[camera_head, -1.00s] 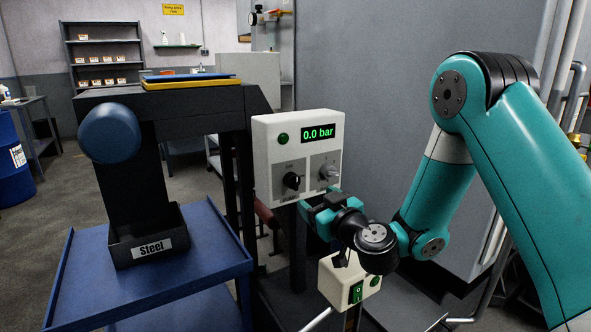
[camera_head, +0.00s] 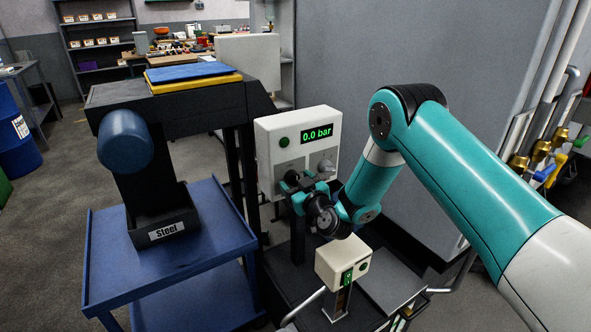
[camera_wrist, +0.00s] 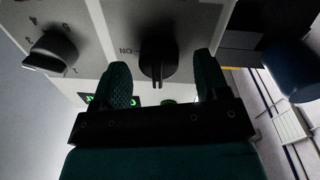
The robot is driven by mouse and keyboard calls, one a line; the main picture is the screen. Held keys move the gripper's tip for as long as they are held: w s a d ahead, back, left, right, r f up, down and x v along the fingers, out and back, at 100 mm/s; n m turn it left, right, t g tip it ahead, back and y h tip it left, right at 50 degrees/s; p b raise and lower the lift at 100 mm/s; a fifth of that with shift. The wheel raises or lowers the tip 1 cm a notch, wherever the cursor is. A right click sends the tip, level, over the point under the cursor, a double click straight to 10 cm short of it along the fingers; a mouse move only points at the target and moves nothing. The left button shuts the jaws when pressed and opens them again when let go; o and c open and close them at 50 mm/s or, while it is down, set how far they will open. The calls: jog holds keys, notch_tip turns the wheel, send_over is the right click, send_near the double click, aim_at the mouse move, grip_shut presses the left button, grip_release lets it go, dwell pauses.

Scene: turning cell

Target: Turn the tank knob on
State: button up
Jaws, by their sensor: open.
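A pale control box (camera_head: 262,135) carries a green "0.0 bar" display (camera_head: 317,132) and two knobs. The left one is a black knob, mostly hidden behind my gripper (camera_head: 298,182) in the head view. In the wrist view this black knob (camera_wrist: 158,60) appears upside down, with "ON" lettering beside it. My gripper (camera_wrist: 162,72) is open, with one finger in the picture on each side of the black knob and a gap at both sides. How deep the fingers reach around it I cannot tell. The grey dial knob (camera_head: 325,169) is beside it, also in the wrist view (camera_wrist: 50,54).
A smaller box with a green switch (camera_head: 342,262) stands below my gripper. A blue cart (camera_head: 190,270) with a black "Steel" bin (camera_head: 165,228) is at left. A dark frame post (camera_head: 250,175) stands close left of the control box. A grey wall (camera_head: 400,60) is behind.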

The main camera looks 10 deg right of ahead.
jog(key=shift+w+a+p, duration=0.1)
jog(key=shift+w+p, duration=0.25)
jog(key=shift+w, duration=0.15)
jog(key=c, duration=0.9)
